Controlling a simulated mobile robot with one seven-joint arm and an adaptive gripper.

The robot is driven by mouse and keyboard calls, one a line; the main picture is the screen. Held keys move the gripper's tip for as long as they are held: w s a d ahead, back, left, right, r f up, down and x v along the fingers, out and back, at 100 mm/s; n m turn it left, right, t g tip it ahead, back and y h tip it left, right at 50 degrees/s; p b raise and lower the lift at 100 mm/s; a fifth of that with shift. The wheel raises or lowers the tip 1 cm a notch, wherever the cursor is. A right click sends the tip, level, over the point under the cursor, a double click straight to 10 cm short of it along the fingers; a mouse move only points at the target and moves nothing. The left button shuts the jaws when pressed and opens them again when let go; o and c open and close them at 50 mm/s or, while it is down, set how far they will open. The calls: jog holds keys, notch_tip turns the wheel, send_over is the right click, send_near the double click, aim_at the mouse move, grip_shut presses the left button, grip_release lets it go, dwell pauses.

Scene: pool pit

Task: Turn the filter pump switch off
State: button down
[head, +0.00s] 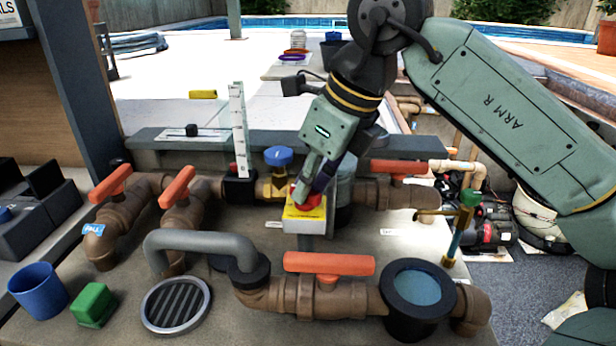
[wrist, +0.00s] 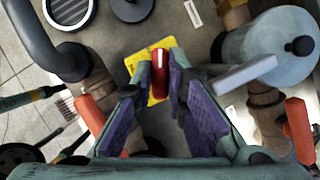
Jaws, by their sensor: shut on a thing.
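The filter pump switch is a red knob (head: 303,199) on a yellow plate (head: 305,226), on a grey box among brown pipes. In the wrist view the red knob (wrist: 158,95) lies between my purple-padded fingers, in front of the yellow plate (wrist: 135,74). My gripper (head: 310,186) reaches down onto the knob from above and is shut on it; in the wrist view my gripper (wrist: 158,78) has a finger on each side. The fingers hide part of the knob in the head view, and any marking on the plate is too small to read.
Orange valve handles (head: 329,263) stand around the switch. A blue-capped valve (head: 279,157) and a white upright gauge strip (head: 239,130) are close on its left. A grey curved pipe (head: 200,240) and a blue-topped round fitting (head: 418,288) stand in front.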

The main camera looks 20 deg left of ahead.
jog(key=n+g+p, duration=0.1)
jog(key=n+g, duration=0.1)
jog(key=n, duration=0.3)
jog(key=shift+w, duration=0.15)
dwell(0.4)
jog(key=c, duration=1.6)
grip_release()
jog(key=shift+r, duration=0.15)
jog(key=v, duration=1.1)
jog(key=shift+r, duration=0.4)
jog(key=shift+w, duration=0.1)
